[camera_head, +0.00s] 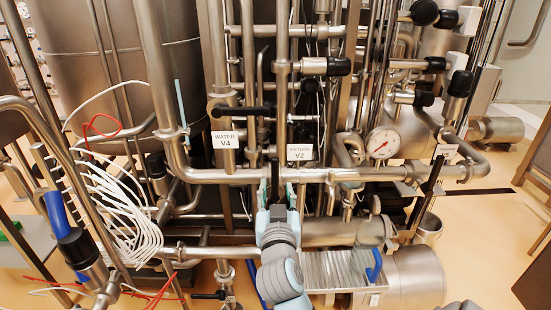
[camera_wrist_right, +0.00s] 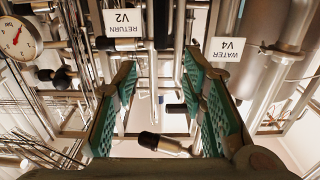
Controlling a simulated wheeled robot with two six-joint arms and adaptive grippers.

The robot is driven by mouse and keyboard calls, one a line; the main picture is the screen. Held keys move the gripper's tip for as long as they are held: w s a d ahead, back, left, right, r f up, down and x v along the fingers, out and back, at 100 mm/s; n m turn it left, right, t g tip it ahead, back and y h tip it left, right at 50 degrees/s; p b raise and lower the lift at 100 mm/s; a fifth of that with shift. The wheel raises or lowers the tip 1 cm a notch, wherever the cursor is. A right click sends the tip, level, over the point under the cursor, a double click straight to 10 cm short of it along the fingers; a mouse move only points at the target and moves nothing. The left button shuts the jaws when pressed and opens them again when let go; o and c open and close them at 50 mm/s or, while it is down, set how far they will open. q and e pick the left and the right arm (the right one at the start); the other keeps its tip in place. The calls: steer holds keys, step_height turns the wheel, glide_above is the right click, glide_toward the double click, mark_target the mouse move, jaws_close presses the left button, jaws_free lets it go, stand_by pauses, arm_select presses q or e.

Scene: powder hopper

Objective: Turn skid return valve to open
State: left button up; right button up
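The return valve's white label, "RETURN V2" (camera_head: 300,152), hangs on the pipework at the centre of the head view. It shows upside down in the right wrist view (camera_wrist_right: 128,23). A dark upright piece, seemingly the return valve's handle (camera_head: 274,172), shows just left of and below the label; in the wrist view a black bar (camera_wrist_right: 162,22) stands beside the label. My right gripper (camera_head: 277,192) is just below, fingers pointing up toward the pipes. In the wrist view its green-padded fingers (camera_wrist_right: 160,80) are wide apart with nothing gripped. My left gripper is not in view.
A "WATER V4" label (camera_head: 225,140) and a black horizontal handle (camera_head: 243,111) are close on the left. A pressure gauge (camera_head: 382,143) is on the right. A horizontal steel pipe (camera_head: 225,176) crosses near my right fingertips. White hoses (camera_head: 125,215) bunch at left.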

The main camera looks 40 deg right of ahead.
mark_target(275, 166)
steer(key=x, duration=1.2)
steer(key=shift+w+d+f+p, duration=0.1)
steer(key=shift+w+d+p, duration=0.2)
steer(key=shift+p, duration=0.1)
steer(key=shift+a, duration=0.1)
jaws_close()
